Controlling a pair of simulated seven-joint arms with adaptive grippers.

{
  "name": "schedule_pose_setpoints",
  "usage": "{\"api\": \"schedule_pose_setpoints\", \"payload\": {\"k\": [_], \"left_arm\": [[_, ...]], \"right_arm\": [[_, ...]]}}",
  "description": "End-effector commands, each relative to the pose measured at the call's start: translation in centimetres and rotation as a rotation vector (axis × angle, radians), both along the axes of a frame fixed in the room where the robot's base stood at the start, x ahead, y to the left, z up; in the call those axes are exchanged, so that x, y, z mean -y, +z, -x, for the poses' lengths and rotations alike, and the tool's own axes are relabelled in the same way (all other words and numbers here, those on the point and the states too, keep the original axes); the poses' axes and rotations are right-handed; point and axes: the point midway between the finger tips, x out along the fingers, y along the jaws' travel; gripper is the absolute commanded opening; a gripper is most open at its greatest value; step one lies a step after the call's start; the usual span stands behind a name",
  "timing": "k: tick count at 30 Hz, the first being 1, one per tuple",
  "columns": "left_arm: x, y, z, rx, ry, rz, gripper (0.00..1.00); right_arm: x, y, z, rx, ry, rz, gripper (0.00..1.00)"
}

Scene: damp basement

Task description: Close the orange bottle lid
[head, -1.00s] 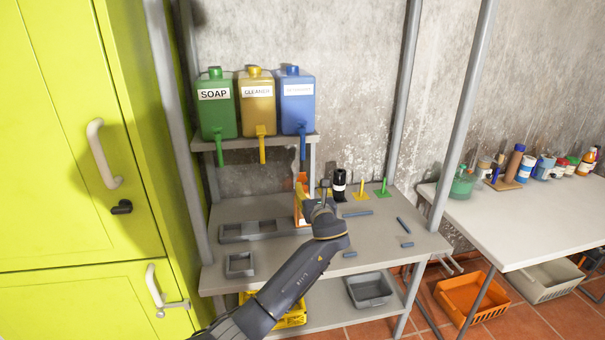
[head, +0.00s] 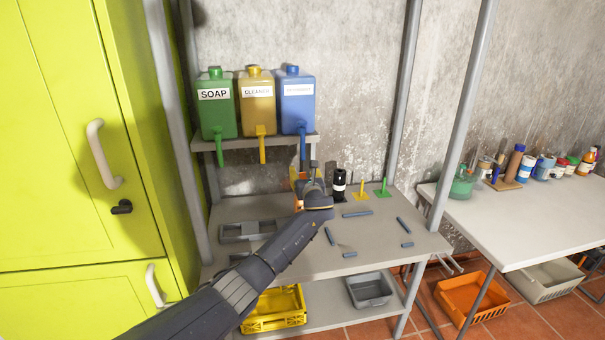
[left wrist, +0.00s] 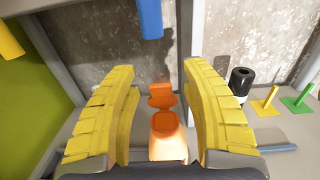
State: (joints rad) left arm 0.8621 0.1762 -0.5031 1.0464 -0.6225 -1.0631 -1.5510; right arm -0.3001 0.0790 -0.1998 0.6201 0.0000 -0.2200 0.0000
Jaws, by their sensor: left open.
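The orange bottle (head: 296,176) stands on the grey workbench, mostly hidden behind my left gripper (head: 308,188) in the head view. In the left wrist view the bottle (left wrist: 168,143) shows between the fingers, and its orange lid (left wrist: 162,96) stands raised at the far side of the top. My left gripper (left wrist: 160,72) is open, with one yellow-padded finger on either side of the bottle. I cannot tell whether a finger touches it. My right gripper is not in view.
A black bottle (head: 339,185) stands close to the right, then a yellow peg stand (head: 361,190) and a green one (head: 383,187). A shelf above holds green, yellow and blue jugs with hanging spouts; the blue spout (head: 302,143) is near my gripper. Grey trays and bars lie around.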

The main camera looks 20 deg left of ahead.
Motion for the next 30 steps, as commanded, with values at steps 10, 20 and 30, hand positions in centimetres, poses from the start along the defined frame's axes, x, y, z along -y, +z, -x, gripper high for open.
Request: {"api": "schedule_pose_setpoints", "payload": {"k": [10, 20, 30], "left_arm": [[-0.08, -0.02, -0.14, 0.000, 0.000, 0.000, 0.45], [-0.09, -0.03, -0.12, 0.000, 0.000, 0.000, 0.13], [-0.08, -0.03, -0.13, 0.000, 0.000, 0.000, 0.00]], "right_arm": [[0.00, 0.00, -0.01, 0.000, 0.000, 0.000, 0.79], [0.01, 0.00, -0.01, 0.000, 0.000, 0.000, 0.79], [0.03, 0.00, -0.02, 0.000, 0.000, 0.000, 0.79]]}}
